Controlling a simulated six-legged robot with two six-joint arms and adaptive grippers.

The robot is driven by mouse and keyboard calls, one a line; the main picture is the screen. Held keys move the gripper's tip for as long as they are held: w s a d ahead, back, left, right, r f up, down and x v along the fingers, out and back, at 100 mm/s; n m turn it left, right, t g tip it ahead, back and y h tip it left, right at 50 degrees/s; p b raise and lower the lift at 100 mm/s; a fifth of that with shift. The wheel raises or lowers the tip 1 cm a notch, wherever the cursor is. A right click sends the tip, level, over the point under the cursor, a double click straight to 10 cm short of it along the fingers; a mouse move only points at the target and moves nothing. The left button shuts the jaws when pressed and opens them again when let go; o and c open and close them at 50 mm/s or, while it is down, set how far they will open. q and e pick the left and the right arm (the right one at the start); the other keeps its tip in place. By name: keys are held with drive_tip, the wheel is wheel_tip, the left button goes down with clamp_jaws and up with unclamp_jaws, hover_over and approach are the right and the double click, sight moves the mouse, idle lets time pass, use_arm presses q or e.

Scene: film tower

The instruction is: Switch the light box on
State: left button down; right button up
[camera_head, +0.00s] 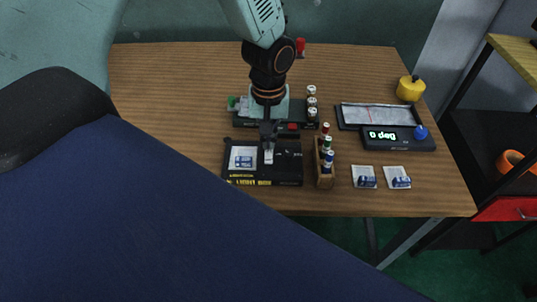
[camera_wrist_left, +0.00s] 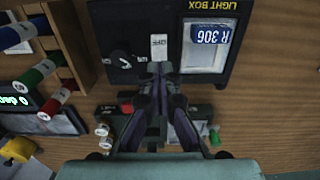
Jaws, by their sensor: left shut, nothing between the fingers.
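The black light box (camera_head: 292,172) sits near the front edge of the table, with yellow lettering on its front. In the left wrist view the light box (camera_wrist_left: 112,18) reads LIGHT BOX beside a pale panel (camera_wrist_left: 202,60) bearing a card marked R 306. A small white piece with dark marks (camera_wrist_left: 159,46), seemingly the switch, and a dark round knob (camera_wrist_left: 121,59) are beside the panel. My left gripper (camera_head: 268,145) is shut and empty over the box, its fingertips (camera_wrist_left: 160,70) close to the white piece; contact is unclear. My right gripper is not in view.
A wooden rack (camera_head: 325,181) with coloured-capped vials stands close right of the box. Behind it is a dark device (camera_head: 243,120). Two packets (camera_head: 364,177) lie front right.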

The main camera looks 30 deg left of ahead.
sight(269, 151)
use_arm(q)
drive_tip(key=shift+w+f, duration=0.1)
drive_tip(key=shift+w, duration=0.05)
idle(0.4)
drive_tip(key=shift+f, duration=0.3)
drive_tip(key=shift+f, duration=0.1)
drive_tip(key=shift+f+b, duration=0.5)
drive_tip(key=shift+f, duration=0.1)
idle(0.5)
wheel_tip(269, 151, up, 7)
drive_tip(key=p, duration=0.7)
drive_tip(key=shift+r, duration=0.1)
idle(0.6)
